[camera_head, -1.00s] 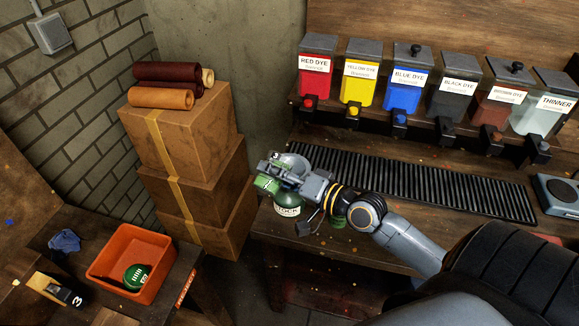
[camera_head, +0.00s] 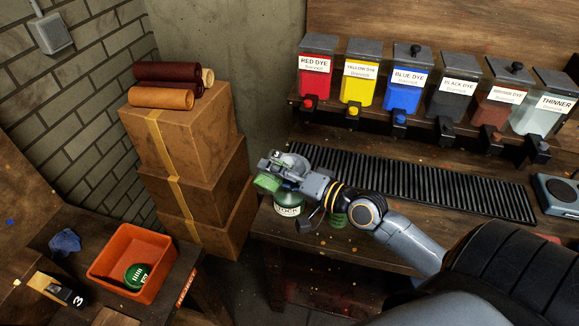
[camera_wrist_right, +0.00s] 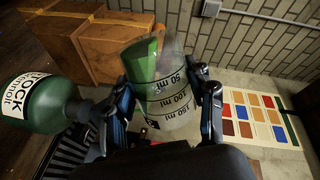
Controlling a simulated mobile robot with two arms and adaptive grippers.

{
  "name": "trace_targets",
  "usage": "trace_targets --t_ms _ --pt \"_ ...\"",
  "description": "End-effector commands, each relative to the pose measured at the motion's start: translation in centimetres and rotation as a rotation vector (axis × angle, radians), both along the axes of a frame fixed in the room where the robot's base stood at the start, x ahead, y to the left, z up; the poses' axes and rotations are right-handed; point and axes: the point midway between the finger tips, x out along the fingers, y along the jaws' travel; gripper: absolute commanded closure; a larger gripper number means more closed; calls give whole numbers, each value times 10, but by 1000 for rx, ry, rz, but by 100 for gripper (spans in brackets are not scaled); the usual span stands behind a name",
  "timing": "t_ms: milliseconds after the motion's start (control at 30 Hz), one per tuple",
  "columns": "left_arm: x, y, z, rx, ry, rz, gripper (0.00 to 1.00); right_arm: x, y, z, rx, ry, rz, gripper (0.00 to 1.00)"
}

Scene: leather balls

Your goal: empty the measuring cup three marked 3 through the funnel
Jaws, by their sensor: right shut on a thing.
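My right gripper (camera_head: 282,172) is shut on the clear measuring cup, which shows in the right wrist view (camera_wrist_right: 168,92) with ml marks and green liquid inside. In the head view the cup is tilted, with its green part (camera_head: 267,183) toward the lower left. A 3 shows beside the gripper. The round green bottle labelled STOCK (camera_head: 289,205) stands on the bench just below the gripper; it also shows in the right wrist view (camera_wrist_right: 40,100). A funnel cannot be made out clearly; the gripper covers the bottle's top. My left gripper is out of view.
Dye dispensers (camera_head: 405,88) stand along the back shelf, behind a black ribbed tray (camera_head: 430,184). Stacked boxes (camera_head: 180,135) stand left of the bench. An orange crate (camera_head: 112,287) holding a green round thing sits on the lower left table, near a black piece marked 3 (camera_head: 68,296).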

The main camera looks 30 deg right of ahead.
Motion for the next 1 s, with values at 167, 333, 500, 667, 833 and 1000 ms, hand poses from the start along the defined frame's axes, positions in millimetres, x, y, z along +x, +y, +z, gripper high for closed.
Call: trace_targets --t_ms 167,333,500,667,833,1000 --pt "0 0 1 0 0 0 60 0 0 1 10 4 0 81" --pt "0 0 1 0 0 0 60 0 -1 2 20 8 0 81" --pt "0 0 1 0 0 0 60 0 -1 2 30 13 -1 81" --pt "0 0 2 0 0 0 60 0 -1 3 39 18 0 81" --pt "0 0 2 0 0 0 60 1 -2 3 49 22 0 81" --pt "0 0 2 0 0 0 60 1 -2 4 58 27 0 81"
